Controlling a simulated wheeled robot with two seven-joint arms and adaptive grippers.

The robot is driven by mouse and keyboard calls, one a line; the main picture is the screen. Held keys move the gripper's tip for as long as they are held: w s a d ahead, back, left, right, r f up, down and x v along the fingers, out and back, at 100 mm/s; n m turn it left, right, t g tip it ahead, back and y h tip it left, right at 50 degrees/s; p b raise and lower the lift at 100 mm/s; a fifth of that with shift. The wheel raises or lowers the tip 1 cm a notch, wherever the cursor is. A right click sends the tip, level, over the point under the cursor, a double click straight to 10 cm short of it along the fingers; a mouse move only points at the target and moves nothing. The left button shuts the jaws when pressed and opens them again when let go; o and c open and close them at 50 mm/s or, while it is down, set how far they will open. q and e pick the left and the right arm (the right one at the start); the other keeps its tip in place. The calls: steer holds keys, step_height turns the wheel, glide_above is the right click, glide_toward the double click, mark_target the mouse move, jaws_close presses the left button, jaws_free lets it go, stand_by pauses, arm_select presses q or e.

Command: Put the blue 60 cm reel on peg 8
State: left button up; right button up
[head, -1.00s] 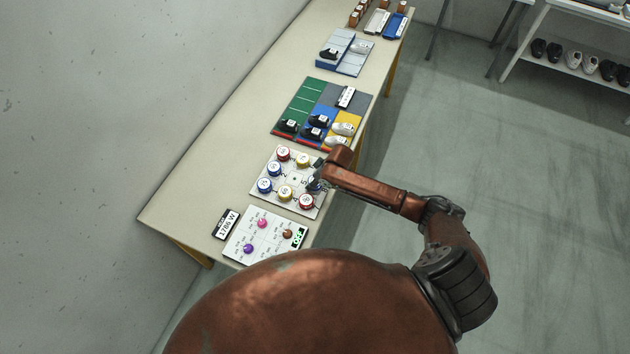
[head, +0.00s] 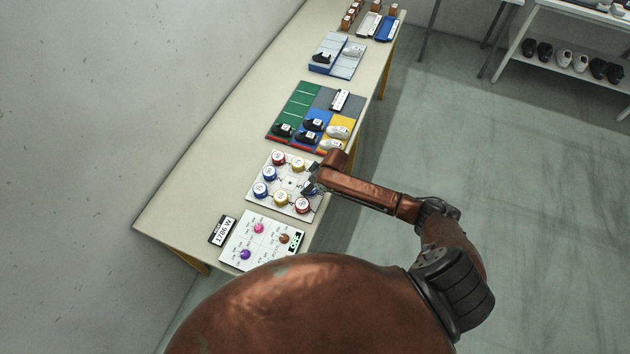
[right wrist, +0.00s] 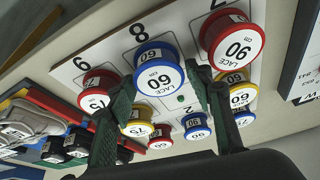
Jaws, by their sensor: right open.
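The blue 60 cm reel (right wrist: 158,76) shows in the right wrist view, beside the printed 8 on the white peg board (right wrist: 112,48). It stands in line between the red 75 reel (right wrist: 97,92) by the 9 and a red 90 reel (right wrist: 233,42). It appears to be at peg 8; how far down it sits is hidden. My right gripper (right wrist: 162,88) is open, one dark green finger on each side of the blue reel. In the head view my right gripper (head: 311,185) is over the board's right edge. My left gripper is out of view.
Several other red, yellow and blue reels crowd the board, including a yellow 60 (right wrist: 242,92) and a blue 90 (right wrist: 195,126). The board's middle place looks empty. A dial panel (head: 250,254) lies in front, and a coloured shoe mat (head: 297,100) lies behind.

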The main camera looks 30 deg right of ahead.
steer(key=v, duration=1.2)
